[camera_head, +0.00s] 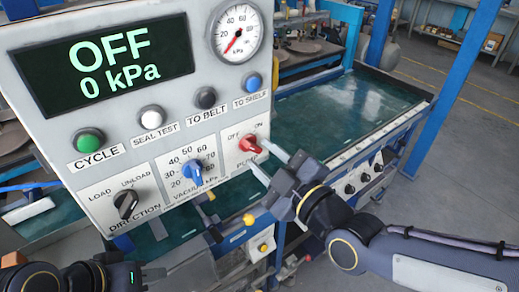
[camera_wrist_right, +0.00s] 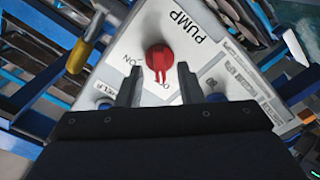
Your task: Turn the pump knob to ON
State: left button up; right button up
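The red pump knob (camera_head: 249,146) is on the slanted white control panel (camera_head: 225,120), below the OFF and ON labels. It also shows in the right wrist view (camera_wrist_right: 159,58), its narrow handle between the finger lines. The display (camera_head: 105,62) reads OFF and 0 kPa. My right gripper (camera_head: 269,160) is open, just in front of and to the right of the knob. My left gripper (camera_head: 222,228) is low, below the panel, and appears open and empty.
Left of the red knob are a blue vacuum knob (camera_head: 193,171) and a black direction knob (camera_head: 126,204). A row of buttons, including a green cycle button (camera_head: 89,141), sits above. A pressure gauge (camera_head: 237,32) tops the panel. A green belt (camera_head: 345,107) lies behind.

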jog(key=shift+x, duration=1.05)
grip_shut()
